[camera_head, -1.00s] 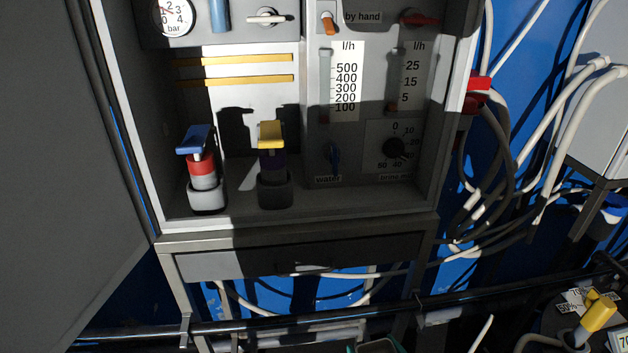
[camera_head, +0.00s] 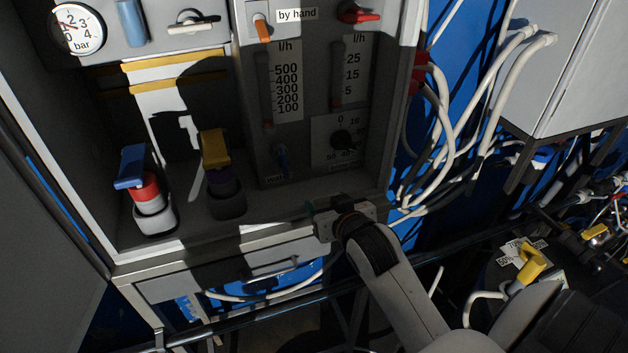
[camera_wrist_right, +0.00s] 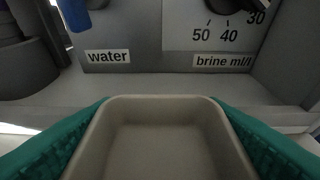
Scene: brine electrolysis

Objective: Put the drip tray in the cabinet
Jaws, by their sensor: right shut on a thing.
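The drip tray (camera_wrist_right: 160,140) is a small beige-grey rectangular tray in the right wrist view. It sits between the teal finger pads of my right gripper (camera_head: 322,214), which is shut on it. In the head view my gripper and arm hide the tray. The cabinet (camera_head: 290,199) is open at the front. My right gripper is at the right part of its front edge. In the right wrist view the tray faces the cabinet floor (camera_wrist_right: 140,86), below the "water" and "brine ml/l" labels. My left gripper is not in view.
Inside the cabinet, a blue-handled fitting with a red band (camera_head: 148,195) and a yellow-handled fitting (camera_head: 219,180) stand at left. A brine dial (camera_head: 343,140) is on the back panel. The floor before the panel looks clear. A drawer (camera_head: 220,276) is underneath; pale hoses (camera_head: 440,130) hang at right.

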